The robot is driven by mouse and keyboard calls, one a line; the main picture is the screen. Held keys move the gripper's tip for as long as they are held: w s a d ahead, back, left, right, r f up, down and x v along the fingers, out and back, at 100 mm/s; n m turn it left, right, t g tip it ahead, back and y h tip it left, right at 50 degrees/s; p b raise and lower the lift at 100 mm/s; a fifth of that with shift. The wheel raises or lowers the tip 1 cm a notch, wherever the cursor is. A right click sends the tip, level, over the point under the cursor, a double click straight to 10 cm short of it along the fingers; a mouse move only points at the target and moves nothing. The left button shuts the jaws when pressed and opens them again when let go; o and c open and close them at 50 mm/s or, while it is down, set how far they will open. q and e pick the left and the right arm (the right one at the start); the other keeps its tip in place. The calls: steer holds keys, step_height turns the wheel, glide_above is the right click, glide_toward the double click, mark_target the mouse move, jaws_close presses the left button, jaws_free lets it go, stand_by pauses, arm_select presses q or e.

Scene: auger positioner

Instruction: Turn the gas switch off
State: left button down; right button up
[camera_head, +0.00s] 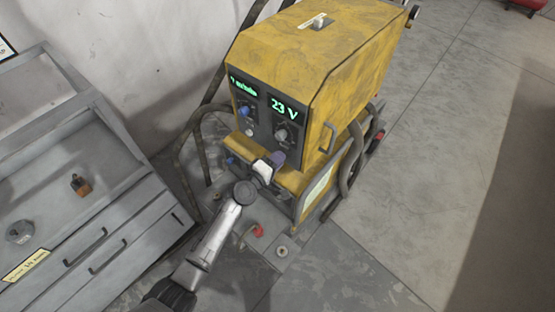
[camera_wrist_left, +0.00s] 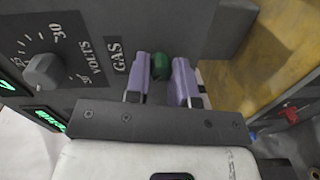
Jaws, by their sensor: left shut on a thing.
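The yellow welding machine (camera_head: 330,60) stands at the centre of the head view with a dark front panel with knobs and green displays. In the left wrist view, the gas switch (camera_wrist_left: 160,65) is a small green piece beside the printed word GAS. My left gripper (camera_head: 274,160) reaches the lower right of that panel from below. In the left wrist view its two purple fingertips (camera_wrist_left: 162,78) stand on either side of the green switch, shut on it. The switch itself is hidden by my gripper in the head view. My right gripper is in neither view.
A volts knob (camera_wrist_left: 43,70) sits beside the switch on the panel. A grey workbench (camera_head: 110,165) with drawers stands at the left. Dark hoses (camera_head: 185,140) run beside the machine. A small red part (camera_head: 258,230) lies low before it. The floor at right is clear.

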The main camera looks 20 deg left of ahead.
arm_select(q)
steer(key=c, duration=1.2)
jaws_free()
steer(key=shift+o, duration=1.1)
steer(key=f+p+v, duration=0.1)
steer(key=v, duration=1.2)
steer(key=shift+s+a+r, duration=0.2)
steer(key=shift+s+r, duration=0.15)
steer(key=shift+r, duration=0.1)
